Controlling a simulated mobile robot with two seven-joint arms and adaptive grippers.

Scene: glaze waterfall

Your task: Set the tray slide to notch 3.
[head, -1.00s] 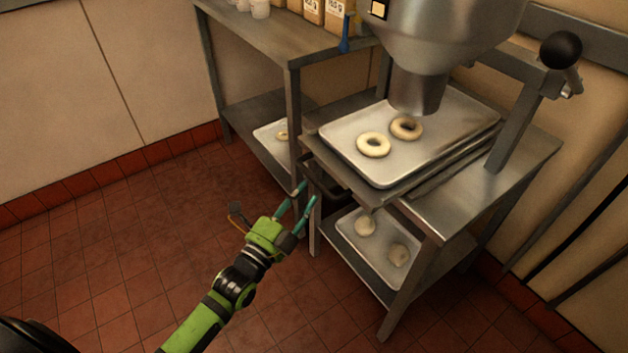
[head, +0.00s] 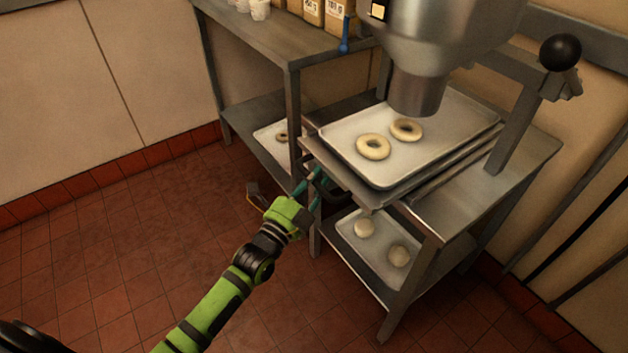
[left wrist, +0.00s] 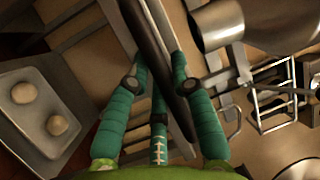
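The tray slide (head: 352,187) is a grey metal plate under the upper baking tray (head: 345,138), on the metal stand below the steel hopper. Its dark handle (head: 333,196) is at the near left end, partly hidden by my gripper. My left gripper (head: 309,183) is at this handle. In the left wrist view a dark bar (left wrist: 160,45), which looks like the handle, runs between the teal fingers (left wrist: 160,62), with the fingertips close on both sides. Whether they press on it is unclear. No notch marks are readable. My right gripper is not in view.
Two dough rings (head: 373,147) lie on the upper tray under the hopper (head: 420,80). A lower tray (head: 372,255) holds two dough balls. A black-knobbed lever (head: 560,52) stands at right. A side table (head: 265,45) is behind left. The floor at left is clear.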

